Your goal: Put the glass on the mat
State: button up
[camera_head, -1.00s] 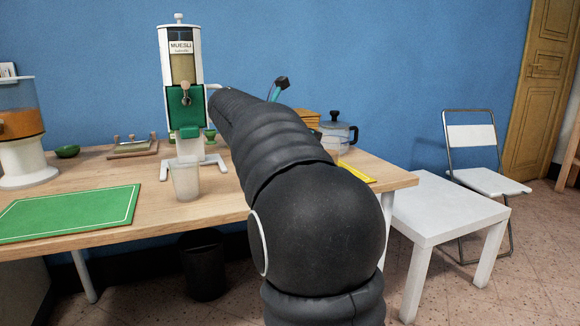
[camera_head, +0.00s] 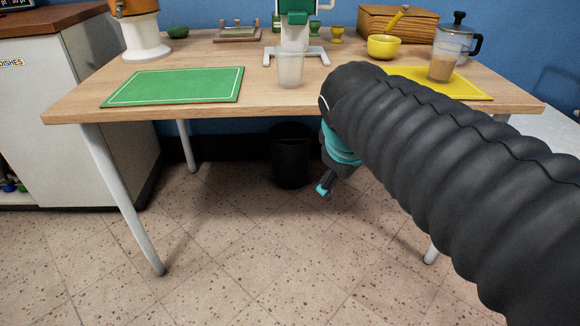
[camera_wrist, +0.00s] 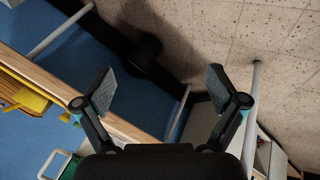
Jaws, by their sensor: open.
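An empty translucent glass (camera_head: 291,69) stands upright on the table before the dispenser (camera_head: 294,35). A second glass (camera_head: 441,68), with tan contents in its lower part, stands upright on the yellow mat (camera_head: 468,90) at the right. A green mat (camera_head: 175,86) with a white border lies bare at the left. My gripper (camera_head: 325,188) hangs below the table's front edge, near the bin and well below both glasses. Its fingers are spread and empty in the wrist view (camera_wrist: 160,88). The arm covers part of the yellow mat. No glass is recognisable in the wrist view.
A yellow bowl (camera_head: 384,47), a lidded jug (camera_head: 458,38) and a wooden box (camera_head: 398,22) stand at the back right. A black bin (camera_head: 291,156) is under the table (camera_head: 265,103). The floor in front is clear.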

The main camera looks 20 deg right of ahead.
jog(key=s+a+f+m+y, duration=0.3)
jog(key=s+a+f+m, duration=0.2)
jog(key=s+a+f, duration=0.1)
jog(key=shift+s+a+f, duration=0.4)
jog(key=shift+s+f, duration=0.1)
jog(key=shift+s, duration=0.05)
